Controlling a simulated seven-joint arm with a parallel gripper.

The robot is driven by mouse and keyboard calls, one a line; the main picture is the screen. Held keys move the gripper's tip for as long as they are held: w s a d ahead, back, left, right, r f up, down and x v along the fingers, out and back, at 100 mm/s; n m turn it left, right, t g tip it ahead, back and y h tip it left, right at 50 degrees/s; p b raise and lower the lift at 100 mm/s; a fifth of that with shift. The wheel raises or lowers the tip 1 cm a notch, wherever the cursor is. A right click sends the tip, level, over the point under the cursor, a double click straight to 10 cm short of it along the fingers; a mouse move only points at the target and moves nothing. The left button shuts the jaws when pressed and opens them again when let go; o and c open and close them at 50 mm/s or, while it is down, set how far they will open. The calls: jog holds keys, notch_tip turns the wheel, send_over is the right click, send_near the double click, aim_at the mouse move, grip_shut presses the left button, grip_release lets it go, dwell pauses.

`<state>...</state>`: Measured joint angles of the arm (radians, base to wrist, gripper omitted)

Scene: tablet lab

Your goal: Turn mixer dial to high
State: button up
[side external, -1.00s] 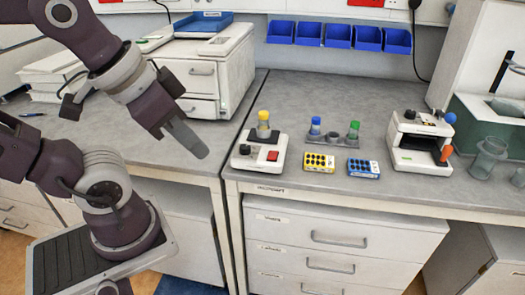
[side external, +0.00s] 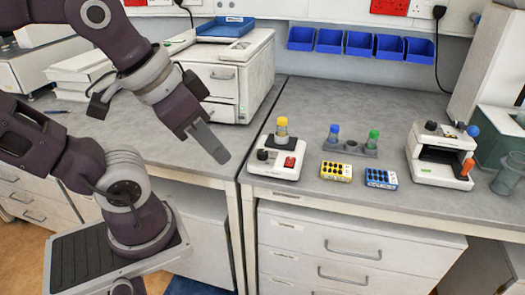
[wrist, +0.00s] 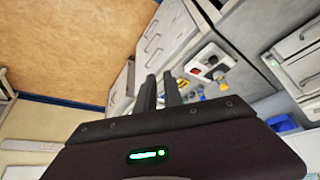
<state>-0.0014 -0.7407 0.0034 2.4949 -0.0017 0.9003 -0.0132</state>
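The mixer (side external: 276,172) is a small white device near the front left of the right-hand bench, with a black round dial (side external: 263,155) and a red switch (side external: 290,162). A yellow-capped tube (side external: 281,128) stands upright on it. The mixer also shows beyond my fingers in the wrist view (wrist: 208,62); its dial's setting is too small to read. My gripper (side external: 225,157) hangs in the air left of the mixer, apart from it. In the wrist view my two fingers (wrist: 160,90) are parallel with a gap between them and nothing held.
Right of the mixer are a yellow block (side external: 336,172), a blue block (side external: 381,179) and a grey rack (side external: 351,147) with capped tubes. A white device (side external: 438,172) with blue and orange knobs stands farther right. The left bench top (side external: 150,142) has free room.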

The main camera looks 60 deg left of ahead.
jog(key=o, duration=0.7)
jog(key=w+n, duration=0.1)
jog(key=w+a+n+g, duration=0.1)
jog(key=w+n, duration=0.1)
jog(key=w+a+n, duration=0.1)
jog(key=w+n, duration=0.1)
jog(key=shift+w+r, duration=0.25)
jog(key=w+a+f+n+g, duration=0.2)
jog(key=w+a+f+n, duration=0.1)
jog(key=w+a+n, duration=0.3)
jog(key=w+n, duration=0.2)
jog(key=n, duration=0.1)
jog(key=shift+w+a+f, duration=0.25)
jog(key=shift+w+a, duration=0.05)
jog(key=shift+a, duration=0.1)
jog(key=n+g, duration=0.2)
jog(key=n, duration=0.6)
send_over(262, 152)
jog(key=f, duration=0.7)
jog(key=shift+d+f, duration=0.15)
jog(key=shift+d, duration=0.1)
jog(key=shift+g, duration=0.3)
jog(key=f, duration=0.7)
jog(key=shift+w+a, duration=0.1)
jog(key=shift+a, duration=0.2)
jog(key=shift+f, duration=0.4)
grip_shut()
